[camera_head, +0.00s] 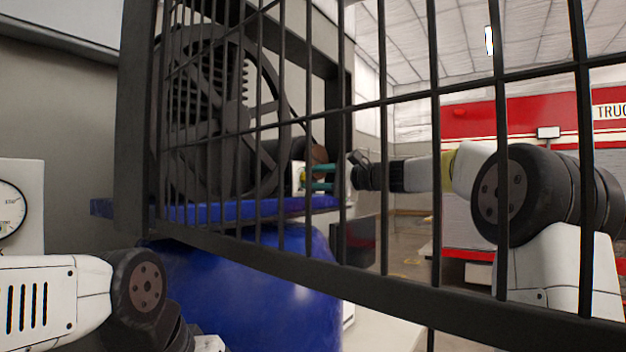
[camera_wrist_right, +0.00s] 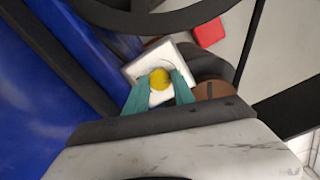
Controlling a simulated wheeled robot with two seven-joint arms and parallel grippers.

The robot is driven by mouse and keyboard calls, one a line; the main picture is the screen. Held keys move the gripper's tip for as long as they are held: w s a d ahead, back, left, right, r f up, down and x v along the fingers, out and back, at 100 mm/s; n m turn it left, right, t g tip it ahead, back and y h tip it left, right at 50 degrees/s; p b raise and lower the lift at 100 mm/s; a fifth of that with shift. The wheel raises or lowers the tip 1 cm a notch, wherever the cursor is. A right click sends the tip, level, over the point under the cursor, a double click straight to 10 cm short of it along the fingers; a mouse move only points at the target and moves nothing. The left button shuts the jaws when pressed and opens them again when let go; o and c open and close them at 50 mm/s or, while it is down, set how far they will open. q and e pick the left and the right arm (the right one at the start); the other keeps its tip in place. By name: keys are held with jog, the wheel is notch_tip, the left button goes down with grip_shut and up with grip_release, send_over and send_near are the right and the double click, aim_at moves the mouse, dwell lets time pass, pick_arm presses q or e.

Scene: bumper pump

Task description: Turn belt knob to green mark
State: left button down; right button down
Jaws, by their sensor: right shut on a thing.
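The belt knob is the round yellow knob (camera_wrist_right: 160,79) on a white square plate (camera_wrist_right: 133,70) in the right wrist view. In the head view the plate (camera_head: 298,175) shows small behind the cage bars, beside the blue platform. My right gripper (camera_head: 318,177) reaches in from the right with teal fingers. In the right wrist view its fingers (camera_wrist_right: 161,84) stand on both sides of the knob, shut on it. I cannot make out a green mark or where the knob points. My left gripper is not in view; only my left arm shows at lower left.
A black barred cage (camera_head: 384,190) crosses the head view, with a large dark flywheel (camera_head: 215,115) behind it. A blue tank (camera_head: 250,290) lies below. A brown disc (camera_wrist_right: 212,90) sits close to the right finger. A gauge (camera_head: 10,210) is at far left.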

dwell(0.5)
jog(key=c, duration=1.1)
grip_release()
jog(key=shift+o, duration=0.2)
jog(key=v, duration=0.7)
jog(key=shift+s+d, duration=0.2)
jog(key=shift+d, duration=0.15)
